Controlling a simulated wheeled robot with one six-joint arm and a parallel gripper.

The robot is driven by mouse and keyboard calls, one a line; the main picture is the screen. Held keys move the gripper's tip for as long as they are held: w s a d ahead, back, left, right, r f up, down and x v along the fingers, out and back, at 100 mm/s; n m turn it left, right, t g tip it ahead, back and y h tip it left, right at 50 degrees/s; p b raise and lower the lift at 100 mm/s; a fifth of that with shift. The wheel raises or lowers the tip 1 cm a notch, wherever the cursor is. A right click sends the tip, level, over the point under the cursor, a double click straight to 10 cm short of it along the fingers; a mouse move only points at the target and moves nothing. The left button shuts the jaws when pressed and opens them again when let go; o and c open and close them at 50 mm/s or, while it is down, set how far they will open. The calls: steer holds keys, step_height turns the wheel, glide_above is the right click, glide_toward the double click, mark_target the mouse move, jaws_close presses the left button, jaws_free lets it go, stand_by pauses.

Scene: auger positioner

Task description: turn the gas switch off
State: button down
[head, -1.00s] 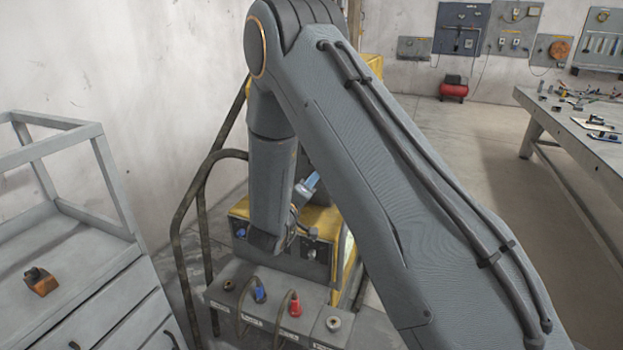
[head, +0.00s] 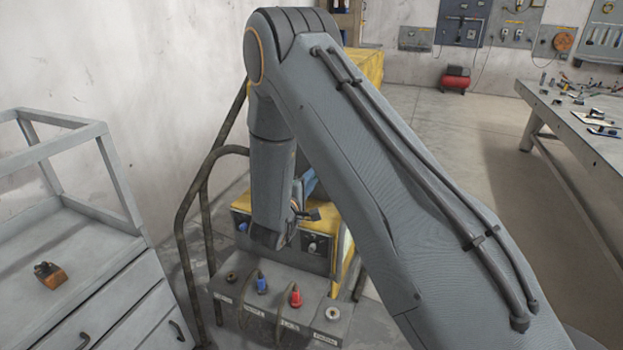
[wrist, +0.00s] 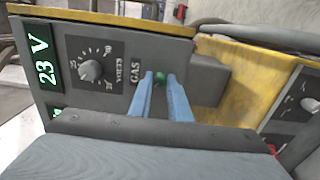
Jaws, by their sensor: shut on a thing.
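The gas switch (wrist: 160,77) is a small green-lit piece beside the GAS label on the dark front panel (wrist: 118,65) of a yellow machine. In the wrist view my gripper's two blue fingers (wrist: 160,80) are on either side of it and closed on it. The switch's exact setting is hard to make out between the fingers. In the head view my gripper (head: 308,182) is mostly hidden behind my arm, at the front of the yellow machine (head: 365,75).
A voltage knob (wrist: 91,70) and a green 23 V display (wrist: 43,62) are left of the switch. Below the machine, a grey connector box (head: 310,310) holds blue and red plugs.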

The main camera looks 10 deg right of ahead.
stand_by(0.4)
steer(key=c, duration=1.6)
jaws_free()
steer(key=shift+c, duration=0.2)
steer(key=b+v, duration=0.1)
steer(key=v, duration=0.7)
steer(key=shift+b, duration=0.4)
steer(key=shift+w, duration=0.15)
